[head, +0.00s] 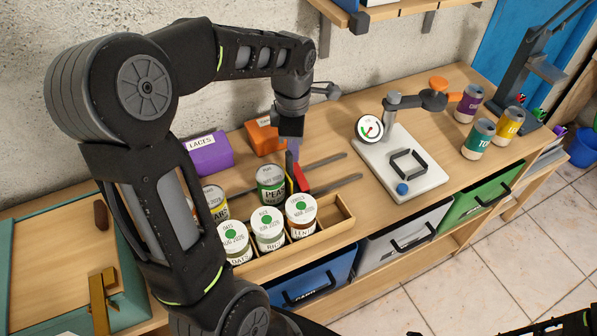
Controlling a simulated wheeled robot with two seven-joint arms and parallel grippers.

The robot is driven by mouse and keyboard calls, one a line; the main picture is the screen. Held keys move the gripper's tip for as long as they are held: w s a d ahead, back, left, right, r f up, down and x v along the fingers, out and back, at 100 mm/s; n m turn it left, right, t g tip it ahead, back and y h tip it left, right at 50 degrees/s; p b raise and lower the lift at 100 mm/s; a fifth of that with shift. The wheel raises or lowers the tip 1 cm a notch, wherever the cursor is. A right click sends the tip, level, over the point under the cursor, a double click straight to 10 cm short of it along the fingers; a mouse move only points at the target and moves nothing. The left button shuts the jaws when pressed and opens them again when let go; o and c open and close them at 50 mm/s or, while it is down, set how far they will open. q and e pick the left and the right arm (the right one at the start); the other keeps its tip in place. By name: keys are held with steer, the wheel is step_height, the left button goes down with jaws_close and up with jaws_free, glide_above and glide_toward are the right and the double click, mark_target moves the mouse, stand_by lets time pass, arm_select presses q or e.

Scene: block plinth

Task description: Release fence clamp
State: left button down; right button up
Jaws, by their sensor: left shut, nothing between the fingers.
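My left gripper (293,148) points down at the middle of the bench, its fingers shut and empty. Just below its fingertips stands a thin upright piece with a dark and yellow edge and a red part (300,178), probably the fence and its clamp. I cannot tell whether the fingers touch it. Two dark rails (325,163) run to the right from there. The fence's far side is partly hidden by my gripper and the jars.
A wooden tray (338,222) of lidded jars stands in front, with a PEAS jar (271,190) behind. Purple (208,155) and orange (265,137) boxes are at the back. A dial stand (405,185) and several cans are right. A teal frame (130,270) lies left.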

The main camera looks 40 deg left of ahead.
arm_select(q)
steer(key=shift+f+b, duration=1.1)
steer(key=shift+f, duration=0.3)
stand_by(0.7)
steer(key=shift+r, duration=0.15)
steer(key=shift+r+p, duration=3.05)
steer(key=shift+r, duration=0.85)
